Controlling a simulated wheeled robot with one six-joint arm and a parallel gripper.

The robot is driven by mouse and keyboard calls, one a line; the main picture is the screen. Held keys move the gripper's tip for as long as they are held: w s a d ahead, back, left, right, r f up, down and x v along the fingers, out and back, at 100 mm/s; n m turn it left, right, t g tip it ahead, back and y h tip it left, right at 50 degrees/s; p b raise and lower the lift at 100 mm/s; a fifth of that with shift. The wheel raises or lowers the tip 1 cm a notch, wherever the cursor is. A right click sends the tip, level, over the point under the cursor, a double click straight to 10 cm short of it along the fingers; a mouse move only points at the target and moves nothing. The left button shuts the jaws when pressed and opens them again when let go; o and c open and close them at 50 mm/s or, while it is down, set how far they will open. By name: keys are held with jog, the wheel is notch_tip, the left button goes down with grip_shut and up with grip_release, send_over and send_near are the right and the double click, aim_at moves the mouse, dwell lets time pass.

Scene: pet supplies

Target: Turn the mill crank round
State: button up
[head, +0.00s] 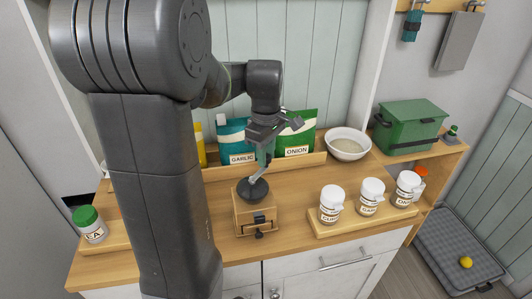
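The mill (254,215) is a small wooden box with a dark bowl-shaped top (252,189) and a dark-knobbed drawer in front. It stands upright on the wooden counter near the middle of the head view. A thin grey crank (259,174) slants up from the top to the right. My gripper (263,157) points down right above the mill, with its fingers at the crank's upper end. The fingers overlap the crank there, and the crank's knob is not clearly visible. I cannot tell whether the fingers are closed on it.
Three white-lidded jars (370,197) stand on a wooden board (348,224) to the right. Garlic (233,142) and onion (298,135) packets stand behind, beside a white bowl (348,144). A green-lidded jar (91,224) is at left. A green box (409,125) is at far right.

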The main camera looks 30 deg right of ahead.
grip_shut()
jog(key=shift+s, duration=0.15)
jog(key=s+a+m+p, duration=0.1)
jog(key=s+m, duration=0.5)
jog(key=m, duration=0.7)
jog(key=shift+s+m, duration=0.35)
jog(key=shift+m, duration=0.05)
jog(key=shift+a, duration=0.1)
jog(key=o, duration=0.9)
grip_release()
jog(key=shift+o, duration=0.2)
